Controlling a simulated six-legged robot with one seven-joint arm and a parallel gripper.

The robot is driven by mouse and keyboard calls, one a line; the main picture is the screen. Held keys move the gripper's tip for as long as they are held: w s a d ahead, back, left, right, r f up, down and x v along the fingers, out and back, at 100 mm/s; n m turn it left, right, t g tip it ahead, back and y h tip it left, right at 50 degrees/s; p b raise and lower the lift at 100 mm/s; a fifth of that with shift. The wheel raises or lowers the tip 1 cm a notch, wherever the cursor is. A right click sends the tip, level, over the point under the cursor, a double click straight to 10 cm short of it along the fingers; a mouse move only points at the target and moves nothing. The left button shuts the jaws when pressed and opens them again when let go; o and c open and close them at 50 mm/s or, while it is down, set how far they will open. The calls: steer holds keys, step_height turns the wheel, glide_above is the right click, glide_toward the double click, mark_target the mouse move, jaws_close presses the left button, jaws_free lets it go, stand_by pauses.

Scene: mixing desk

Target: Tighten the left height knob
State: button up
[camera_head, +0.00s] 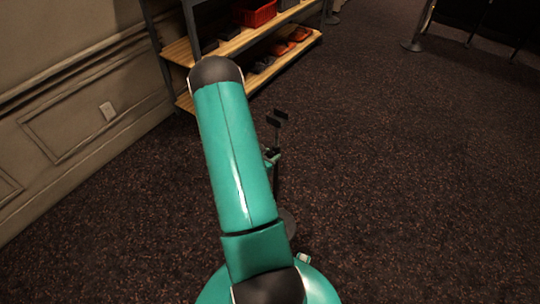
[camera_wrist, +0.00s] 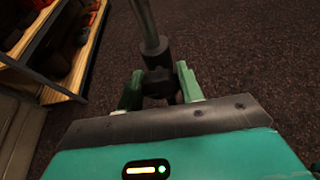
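In the wrist view, a grey pole (camera_wrist: 146,22) comes down to a black collar (camera_wrist: 155,52). A dark knob-like part (camera_wrist: 158,82) lies just below the collar. The two green fingers of my gripper (camera_wrist: 160,86) stand apart, one on each side of this dark part. I cannot tell whether they press on it or leave a small gap. In the head view, a thin stand with a black bracket at its top (camera_head: 278,118) stands just right of my teal arm. A small green part of my gripper (camera_head: 271,156) shows beside the pole; my arm hides the rest.
A shelf unit with wooden boards (camera_head: 236,42) stands against the panelled wall (camera_head: 75,105) at the upper left. It holds a red bin (camera_head: 258,13) and smaller items. The dark carpet (camera_head: 420,170) is clear on the right. A post base (camera_head: 412,46) stands far back.

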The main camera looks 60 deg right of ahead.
steer(key=c, duration=0.3)
steer(key=shift+m+t, duration=0.6)
steer(key=shift+m, duration=0.4)
steer(key=o, duration=1)
steer(key=v, duration=1.3)
steer(key=shift+a, duration=0.45)
steer(key=shift+f, duration=0.1)
